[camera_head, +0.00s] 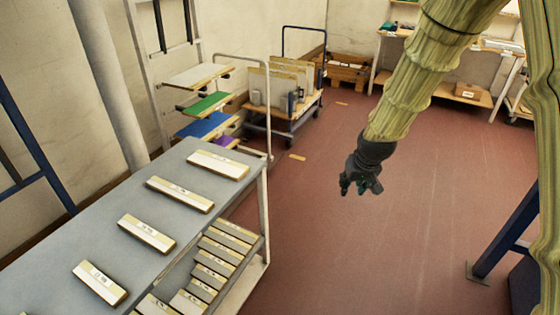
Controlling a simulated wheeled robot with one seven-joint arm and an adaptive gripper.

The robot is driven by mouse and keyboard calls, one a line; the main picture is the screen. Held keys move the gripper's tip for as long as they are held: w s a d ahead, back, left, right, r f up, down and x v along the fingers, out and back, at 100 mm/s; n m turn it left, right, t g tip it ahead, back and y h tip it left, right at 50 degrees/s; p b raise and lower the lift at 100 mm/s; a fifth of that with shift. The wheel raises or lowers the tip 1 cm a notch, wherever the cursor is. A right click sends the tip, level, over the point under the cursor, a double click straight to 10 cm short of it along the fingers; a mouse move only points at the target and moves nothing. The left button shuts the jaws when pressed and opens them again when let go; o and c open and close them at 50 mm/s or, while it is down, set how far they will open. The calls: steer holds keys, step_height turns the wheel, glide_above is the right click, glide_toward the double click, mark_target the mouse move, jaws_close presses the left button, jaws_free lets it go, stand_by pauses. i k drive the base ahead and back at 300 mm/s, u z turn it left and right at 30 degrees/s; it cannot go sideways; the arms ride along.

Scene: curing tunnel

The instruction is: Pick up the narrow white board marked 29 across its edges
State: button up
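Several narrow white boards with wooden edges lie flat and apart in a row on the grey top of a cart (110,205). They are a far board (218,163), a second board (180,194), a third board (147,232) and a near board (100,282). Each has small dark markings, too small to read, so I cannot tell which is marked 29. My gripper (361,190) hangs over the red floor, right of the cart and well away from the boards. Its dark fingers look spread, with nothing between them.
More boards (212,264) sit on the cart's lower shelf. A rack with coloured shelves (206,104) stands behind the cart. A trolley with panels (290,110) is at the back. A blue post (505,235) stands at right. The floor (330,250) between is clear.

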mark_target(233, 170)
steer(key=z, duration=1.3)
steer(key=i, duration=1.7)
steer(key=u, duration=3.25)
